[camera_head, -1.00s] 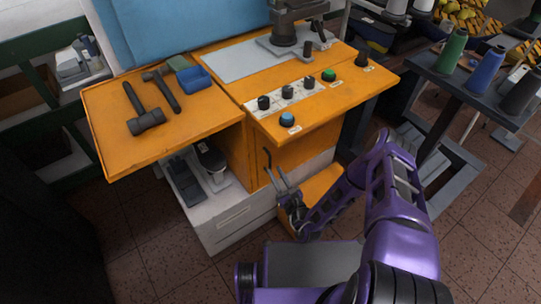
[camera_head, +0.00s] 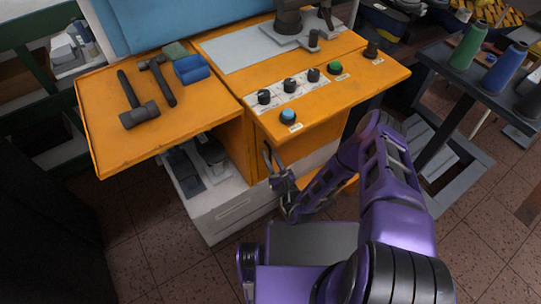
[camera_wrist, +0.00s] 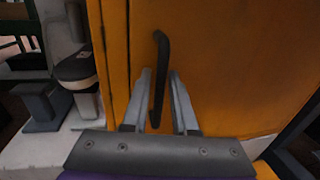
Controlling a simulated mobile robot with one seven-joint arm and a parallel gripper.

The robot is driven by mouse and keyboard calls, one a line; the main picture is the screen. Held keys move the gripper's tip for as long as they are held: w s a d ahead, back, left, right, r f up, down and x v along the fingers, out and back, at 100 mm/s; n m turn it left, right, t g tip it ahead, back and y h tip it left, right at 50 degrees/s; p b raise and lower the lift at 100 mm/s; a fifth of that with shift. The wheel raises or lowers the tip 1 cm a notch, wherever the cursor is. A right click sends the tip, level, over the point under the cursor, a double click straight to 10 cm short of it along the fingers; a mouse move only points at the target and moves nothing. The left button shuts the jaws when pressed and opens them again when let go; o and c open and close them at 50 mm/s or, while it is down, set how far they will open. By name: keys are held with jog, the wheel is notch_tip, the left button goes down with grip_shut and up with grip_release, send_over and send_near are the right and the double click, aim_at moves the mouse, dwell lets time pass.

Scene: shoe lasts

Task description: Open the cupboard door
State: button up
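The cupboard door (camera_wrist: 225,60) is an orange panel that fills much of the wrist view and looks shut. It also shows under the control panel in the head view (camera_head: 306,152). Its dark, upright bar handle (camera_wrist: 160,62) is bent at the top. My gripper (camera_wrist: 159,76) is open, with one grey finger on each side of the handle's lower part. Gaps show between handle and fingers; I cannot tell how deep the handle sits. In the head view my gripper (camera_head: 272,162) is at the door's left side, and my arm hides part of the door.
The orange worktop (camera_head: 110,150) and control panel (camera_head: 325,108) overhang the door. A hammer (camera_head: 137,106) lies on the worktop. An open shelf with grey items (camera_head: 186,172) is left of the door. A dark table with spools (camera_head: 466,75) stands at the right.

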grip_shut()
dwell(1.2)
